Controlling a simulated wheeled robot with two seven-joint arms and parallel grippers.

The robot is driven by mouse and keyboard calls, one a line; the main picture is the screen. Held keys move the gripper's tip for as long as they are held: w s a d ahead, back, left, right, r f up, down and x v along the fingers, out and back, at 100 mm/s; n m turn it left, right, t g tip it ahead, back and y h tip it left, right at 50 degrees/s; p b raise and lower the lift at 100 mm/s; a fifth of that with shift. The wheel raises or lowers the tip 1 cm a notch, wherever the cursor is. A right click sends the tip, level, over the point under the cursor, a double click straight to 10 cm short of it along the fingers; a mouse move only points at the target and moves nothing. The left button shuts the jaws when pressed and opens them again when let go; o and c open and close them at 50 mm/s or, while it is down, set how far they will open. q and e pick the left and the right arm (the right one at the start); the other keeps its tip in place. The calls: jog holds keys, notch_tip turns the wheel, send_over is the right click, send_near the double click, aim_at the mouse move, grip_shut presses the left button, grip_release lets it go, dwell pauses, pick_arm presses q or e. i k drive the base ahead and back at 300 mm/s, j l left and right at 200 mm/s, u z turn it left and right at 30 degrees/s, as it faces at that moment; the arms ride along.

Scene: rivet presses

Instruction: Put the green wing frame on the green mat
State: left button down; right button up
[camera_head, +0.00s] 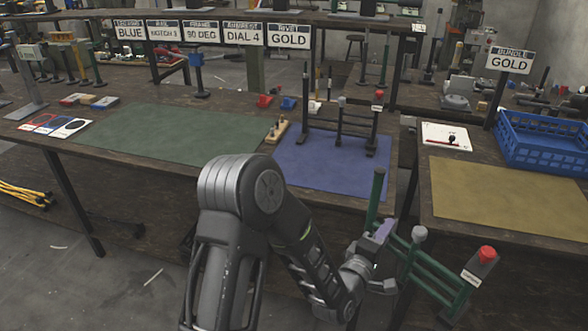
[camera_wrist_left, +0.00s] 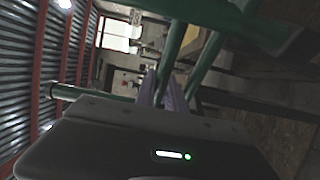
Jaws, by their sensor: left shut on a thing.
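The green wing frame (camera_head: 418,262) has green posts and rails, a grey knob and a red cap with a small label. My left gripper (camera_head: 382,232) is shut on it near the frame's left post. The frame is tilted and held in front of the tables, over the gap between them. In the left wrist view, the gripper's fingers (camera_wrist_left: 163,92) meet the green bars (camera_wrist_left: 172,50). The green mat (camera_head: 165,135) lies flat on the left table, away from the frame, and is bare in its middle. My right gripper is not in view.
A dark frame (camera_head: 340,128) stands on the blue mat (camera_head: 330,172), right of the green mat. A small wooden block with pegs (camera_head: 277,131) sits at the green mat's right edge. The right table has a gold mat (camera_head: 510,200) and a blue crate (camera_head: 540,142).

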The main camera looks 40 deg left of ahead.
aim_at(178, 127)
jog(key=k+j+z, duration=0.1)
jog(key=j+z, duration=0.3)
jog(key=k+j+z, duration=0.15)
jog(key=j+z, duration=0.25)
jog(key=k+j, duration=0.25)
jog(key=j, duration=0.25)
jog(key=k+j+z, duration=0.15)
jog(key=j, duration=0.35)
jog(key=k+j, duration=0.4)
jog(key=k+j+z, duration=0.15)
jog(key=j, duration=0.4)
jog(key=k+j, duration=0.7)
jog(key=j, duration=0.15)
jog(key=k+j, duration=0.3)
jog(key=j, duration=0.2)
jog(key=k+j+z, duration=0.1)
jog(key=k+j, duration=0.2)
jog(key=j, duration=0.15)
